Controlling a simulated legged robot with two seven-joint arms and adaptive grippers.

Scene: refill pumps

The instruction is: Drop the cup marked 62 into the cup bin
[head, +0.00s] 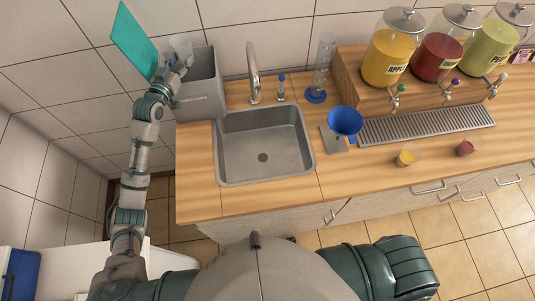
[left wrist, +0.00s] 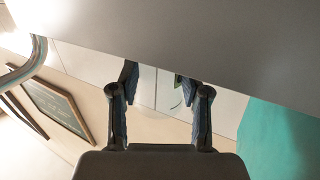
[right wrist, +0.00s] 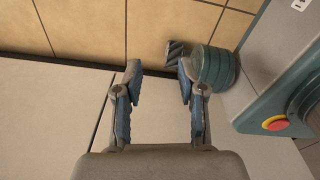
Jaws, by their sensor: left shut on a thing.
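A clear cup (head: 181,47) is in my left gripper (head: 178,66), near the top rim of the cup bin. Any number on the cup is too small to read. The grey cup bin (head: 200,98), with lettering on its front, stands at the left end of the counter. I cannot tell whether the cup is over its opening or beside it. In the left wrist view my left gripper (left wrist: 160,85) has its fingers around something pale and see-through. My right gripper (right wrist: 159,75) is open and empty in the right wrist view, over the floor.
A teal panel (head: 134,41) is just left of the bin. The sink (head: 262,145) and faucet (head: 253,72) lie to its right.

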